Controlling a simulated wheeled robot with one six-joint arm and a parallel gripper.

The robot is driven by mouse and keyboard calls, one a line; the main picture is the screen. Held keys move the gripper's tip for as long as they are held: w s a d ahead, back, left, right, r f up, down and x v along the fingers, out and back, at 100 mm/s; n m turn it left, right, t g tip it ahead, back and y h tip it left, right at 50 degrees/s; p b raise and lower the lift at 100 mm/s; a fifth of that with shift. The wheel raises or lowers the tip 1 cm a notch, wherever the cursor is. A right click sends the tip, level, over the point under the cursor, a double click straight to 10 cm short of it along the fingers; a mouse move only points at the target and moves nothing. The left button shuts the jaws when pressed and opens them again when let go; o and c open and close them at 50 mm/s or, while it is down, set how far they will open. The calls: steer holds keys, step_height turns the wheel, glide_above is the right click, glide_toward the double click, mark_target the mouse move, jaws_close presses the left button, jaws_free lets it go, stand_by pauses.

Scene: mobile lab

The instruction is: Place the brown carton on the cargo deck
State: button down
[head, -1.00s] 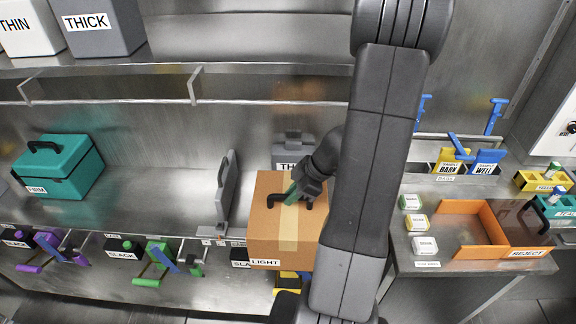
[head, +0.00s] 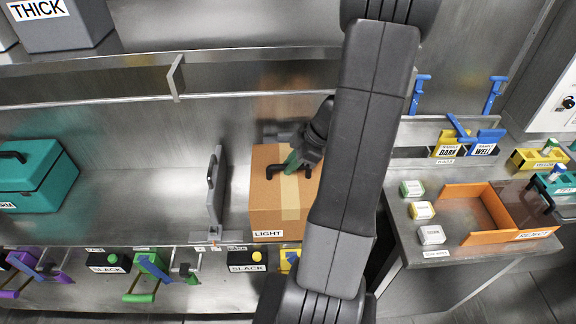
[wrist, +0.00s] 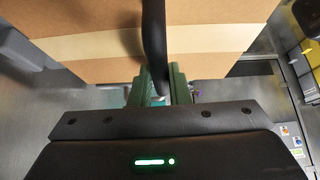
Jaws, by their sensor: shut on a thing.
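The brown carton (head: 268,205), with a tan tape strip, a black top handle and a LIGHT label, is near the middle of the head view. My gripper (head: 292,168) is at its top, its green fingers shut on the handle. In the wrist view the carton (wrist: 90,55) fills the upper part, and the dark handle runs down between the green fingers of my gripper (wrist: 155,84). The carton looks upright; whether its base touches the shelf I cannot tell. My arm hides the area right of it. I cannot make out a cargo deck.
A grey upright plate (head: 215,190) stands close left of the carton, and a teal case (head: 38,175) is farther left. An orange REJECT tray (head: 462,238) and small labelled blocks sit on the right bench.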

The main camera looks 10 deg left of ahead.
steer(key=shift+s+d+f+b, duration=0.1)
steer(key=shift+s+f+b, duration=0.15)
steer(key=shift+b, duration=0.15)
steer(key=shift+f+b, duration=0.3)
steer(key=shift+b, duration=0.1)
steer(key=c, duration=1.4)
jaws_free()
steer(key=shift+o, duration=0.2)
steer(key=shift+r, duration=0.1)
steer(key=shift+w+d+r, duration=0.15)
steer(key=shift+d+r, duration=0.05)
steer(key=shift+r, duration=0.05)
steer(key=w+d+b, duration=0.1)
steer(key=w+d, duration=0.2)
steer(key=d, duration=0.8)
steer(key=shift+d+r, duration=0.15)
steer(key=shift+d, duration=0.25)
